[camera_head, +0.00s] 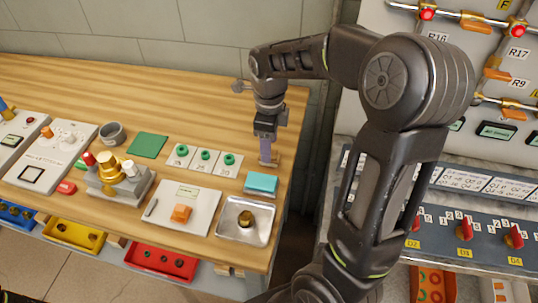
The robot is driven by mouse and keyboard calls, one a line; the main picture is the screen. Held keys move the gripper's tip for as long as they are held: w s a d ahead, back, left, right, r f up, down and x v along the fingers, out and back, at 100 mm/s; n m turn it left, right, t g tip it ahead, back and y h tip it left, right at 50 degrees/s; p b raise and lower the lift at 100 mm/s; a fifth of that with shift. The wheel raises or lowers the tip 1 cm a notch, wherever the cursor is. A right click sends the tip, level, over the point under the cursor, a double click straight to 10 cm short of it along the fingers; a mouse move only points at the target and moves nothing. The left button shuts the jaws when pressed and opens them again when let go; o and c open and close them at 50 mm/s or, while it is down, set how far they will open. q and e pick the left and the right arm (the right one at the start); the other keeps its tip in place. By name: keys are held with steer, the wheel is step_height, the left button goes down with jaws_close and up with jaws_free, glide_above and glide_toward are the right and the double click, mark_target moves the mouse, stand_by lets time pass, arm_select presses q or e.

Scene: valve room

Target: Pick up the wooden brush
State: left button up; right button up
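My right arm comes in from the lower right and reaches down over the right end of the wooden table. Its gripper (267,148) points down at the tabletop, near the table's right edge. A small brown wooden piece (272,160), probably the wooden brush, shows at the fingertips and is mostly hidden by them. I cannot tell whether the fingers are closed on it or only around or beside it. My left gripper is not in view.
A teal block (261,184) and a metal tray (262,232) with a brass part (246,219) lie in front of the gripper. Three small plates with green rings (205,156) lie to its left. A control panel (460,215) stands right, across a gap.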

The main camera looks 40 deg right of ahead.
step_height(320, 180, down, 3)
steer(key=shift+f, duration=0.15)
steer(key=shift+c, duration=0.6)
jaws_close()
stand_by(0.3)
